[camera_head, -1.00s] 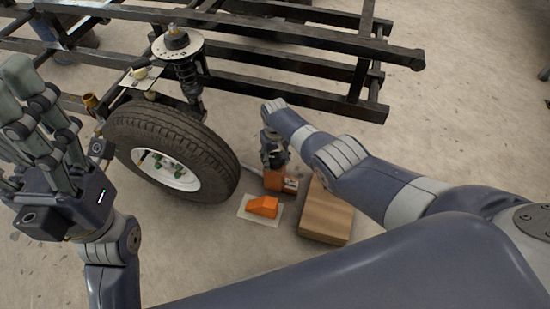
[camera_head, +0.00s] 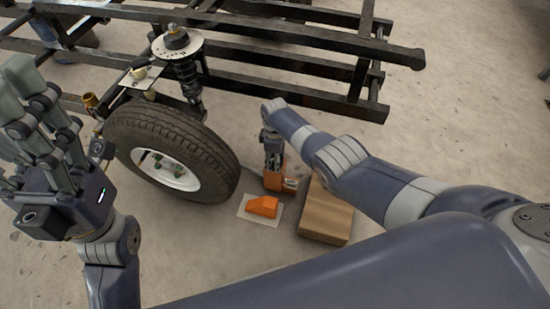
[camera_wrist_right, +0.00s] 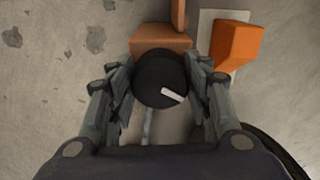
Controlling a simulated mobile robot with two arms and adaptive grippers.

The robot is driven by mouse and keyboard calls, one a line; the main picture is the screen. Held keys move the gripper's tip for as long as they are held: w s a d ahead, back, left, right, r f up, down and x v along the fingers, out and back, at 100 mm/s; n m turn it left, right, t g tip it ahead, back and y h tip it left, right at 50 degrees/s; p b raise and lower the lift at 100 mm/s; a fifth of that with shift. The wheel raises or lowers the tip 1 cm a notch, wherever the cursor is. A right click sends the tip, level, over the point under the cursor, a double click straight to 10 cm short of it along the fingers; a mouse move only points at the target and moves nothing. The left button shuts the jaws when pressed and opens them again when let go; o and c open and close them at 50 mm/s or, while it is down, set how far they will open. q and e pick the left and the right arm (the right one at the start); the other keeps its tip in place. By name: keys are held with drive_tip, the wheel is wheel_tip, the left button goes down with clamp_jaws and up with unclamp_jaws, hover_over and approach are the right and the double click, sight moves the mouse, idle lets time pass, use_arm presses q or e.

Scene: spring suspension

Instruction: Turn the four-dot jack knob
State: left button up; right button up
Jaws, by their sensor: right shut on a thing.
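An orange jack (camera_head: 275,181) sits on the floor right of the wheel. In the right wrist view, its orange body (camera_wrist_right: 160,46) lies behind a round black knob (camera_wrist_right: 158,72) with a white bar mark. My right gripper (camera_wrist_right: 160,82) reaches down from above, with one finger on each side of the knob, shut on it. The right gripper (camera_head: 273,172) partly covers the jack in the head view. I cannot make out any dots on the knob. My left gripper (camera_head: 42,125) is raised at the left, fingers up, empty and apart from the jack.
A tyre (camera_head: 170,150) with a white rim stands left of the jack, below a black frame (camera_head: 300,65). An orange wedge (camera_head: 263,206) on a pale plate and a brown block (camera_head: 326,213) lie close by.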

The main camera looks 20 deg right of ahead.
drive_tip(key=n, duration=0.6)
drive_tip(key=shift+n, duration=0.3)
idle(0.5)
drive_tip(key=o, duration=1.1)
drive_tip(key=shift+c, duration=0.2)
drive_tip(key=shift+w+r, duration=0.1)
drive_tip(key=shift+r, duration=0.65)
wheel_tip(320, 180, up, 10)
drive_tip(key=shift+r, duration=0.25)
